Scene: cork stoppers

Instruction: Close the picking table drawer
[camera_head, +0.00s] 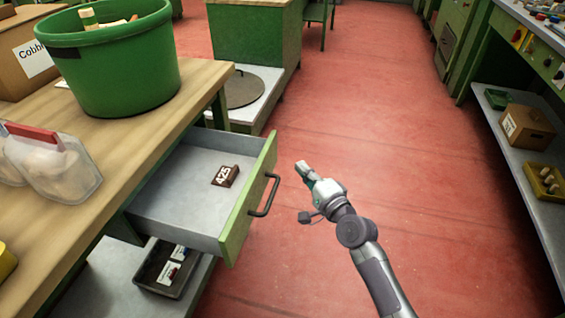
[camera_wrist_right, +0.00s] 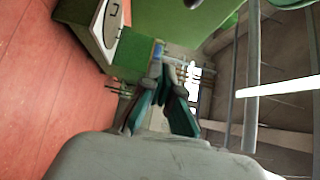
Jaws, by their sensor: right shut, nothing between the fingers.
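The picking table drawer (camera_head: 185,200) is pulled well out from under the wooden tabletop (camera_head: 190,85) in the head view. It has a green front (camera_head: 248,200) with a dark bar handle (camera_head: 267,196). My left gripper is not in view.
A green tub (camera_head: 115,75) and clear bags (camera_head: 60,170) stand on the tabletop. A dark tray (camera_head: 168,268) sits on the shelf below the drawer. The red floor (camera_head: 400,130) right of the drawer is open, up to a bench with a shelf (camera_head: 515,165) at the right.

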